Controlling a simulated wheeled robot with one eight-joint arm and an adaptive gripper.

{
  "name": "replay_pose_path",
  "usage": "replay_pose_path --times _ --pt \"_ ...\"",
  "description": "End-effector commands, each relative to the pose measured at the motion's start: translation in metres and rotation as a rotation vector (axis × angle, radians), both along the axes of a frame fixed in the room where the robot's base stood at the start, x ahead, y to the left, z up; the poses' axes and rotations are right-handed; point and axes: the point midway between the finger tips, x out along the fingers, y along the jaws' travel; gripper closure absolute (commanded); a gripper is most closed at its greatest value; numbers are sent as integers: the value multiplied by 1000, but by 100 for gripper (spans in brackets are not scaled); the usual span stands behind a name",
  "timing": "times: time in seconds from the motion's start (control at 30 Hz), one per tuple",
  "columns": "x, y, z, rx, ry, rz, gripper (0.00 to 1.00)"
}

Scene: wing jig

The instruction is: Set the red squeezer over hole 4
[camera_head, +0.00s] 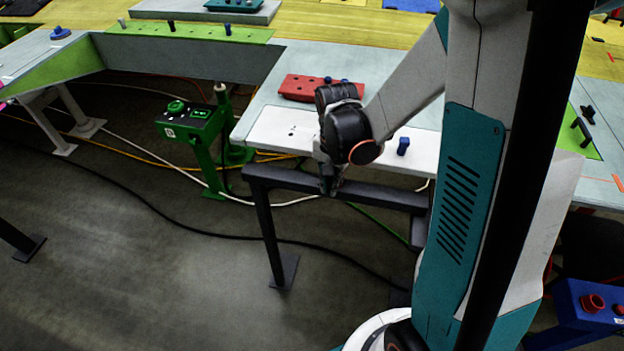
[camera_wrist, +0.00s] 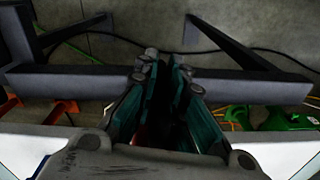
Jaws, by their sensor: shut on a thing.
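My gripper (camera_head: 328,186) points down at the front edge of the white plate (camera_head: 265,126), by the dark frame beam. In the wrist view its teal fingers (camera_wrist: 166,75) are close together, with a narrow dark gap. A little red (camera_wrist: 140,133) shows between the fingers near the palm; it looks like part of the red squeezer, mostly hidden by the fingers. In the head view the held thing is hidden by the gripper and wrist. Small dark holes (camera_head: 292,130) show in the white plate left of my gripper; I cannot read their numbers.
A red block (camera_head: 298,87) with blue knobs lies behind my wrist. A blue peg (camera_head: 403,146) stands on the plate to the right. The dark beam (camera_head: 375,193) runs below the plate edge. A green control stand (camera_head: 195,125) is at left. Open floor lies in front.

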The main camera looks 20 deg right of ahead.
Motion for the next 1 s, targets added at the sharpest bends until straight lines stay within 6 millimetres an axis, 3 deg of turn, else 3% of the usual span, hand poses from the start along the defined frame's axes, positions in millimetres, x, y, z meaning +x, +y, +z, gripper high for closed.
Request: replay_pose_path --times 0.1,0.4,0.43,0.5,1.0 --pt "-6 -9 0 -1 -1 -1 100" --pt "-6 -9 1 0 -1 1 100" --pt "-6 -9 1 0 -1 1 85" --pt "-6 -9 1 0 -1 1 70" --pt "-6 -9 1 0 -1 1 67"
